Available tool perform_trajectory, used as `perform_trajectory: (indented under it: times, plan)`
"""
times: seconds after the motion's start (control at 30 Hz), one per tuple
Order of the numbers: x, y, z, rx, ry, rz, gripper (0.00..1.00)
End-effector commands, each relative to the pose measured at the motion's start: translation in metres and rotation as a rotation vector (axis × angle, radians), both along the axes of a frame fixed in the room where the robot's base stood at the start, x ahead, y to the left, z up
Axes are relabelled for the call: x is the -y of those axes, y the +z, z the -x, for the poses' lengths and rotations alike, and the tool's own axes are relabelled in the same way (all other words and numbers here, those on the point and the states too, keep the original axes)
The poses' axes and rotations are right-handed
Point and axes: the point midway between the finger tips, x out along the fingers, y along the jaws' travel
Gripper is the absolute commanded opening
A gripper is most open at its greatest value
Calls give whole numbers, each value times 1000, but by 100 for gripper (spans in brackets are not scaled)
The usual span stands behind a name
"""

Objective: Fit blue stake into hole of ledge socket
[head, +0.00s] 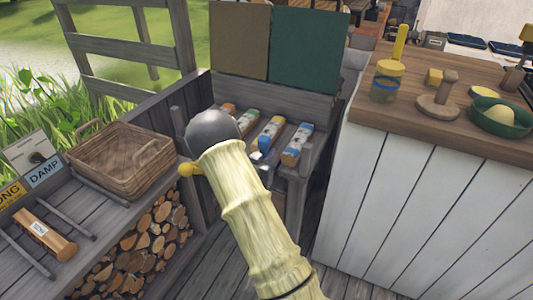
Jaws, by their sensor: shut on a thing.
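My gripper (259,158) shows only in part, just right of my pale ridged arm, over the shelf between the wood store and the counter. It is shut on the blue stake (264,143), of which only a small blue piece shows. The rest of the stake and most of the fingers are hidden by my arm. The stake appears in front of a row of blocks with coloured ends. I cannot make out the ledge socket or its hole, nor tell whether the stake touches anything.
A blue-banded block (297,144) and a yellow-ended block (272,131) lie on the shelf. A wicker basket (122,158) stands left above stacked logs (150,240).

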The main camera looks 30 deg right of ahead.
Motion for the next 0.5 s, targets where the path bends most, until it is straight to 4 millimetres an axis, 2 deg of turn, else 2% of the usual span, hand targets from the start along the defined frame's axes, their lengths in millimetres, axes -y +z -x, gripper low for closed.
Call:
perform_trajectory:
  times: [0.5]
  plan:
    - [0,-11,0,0,0,0,0]
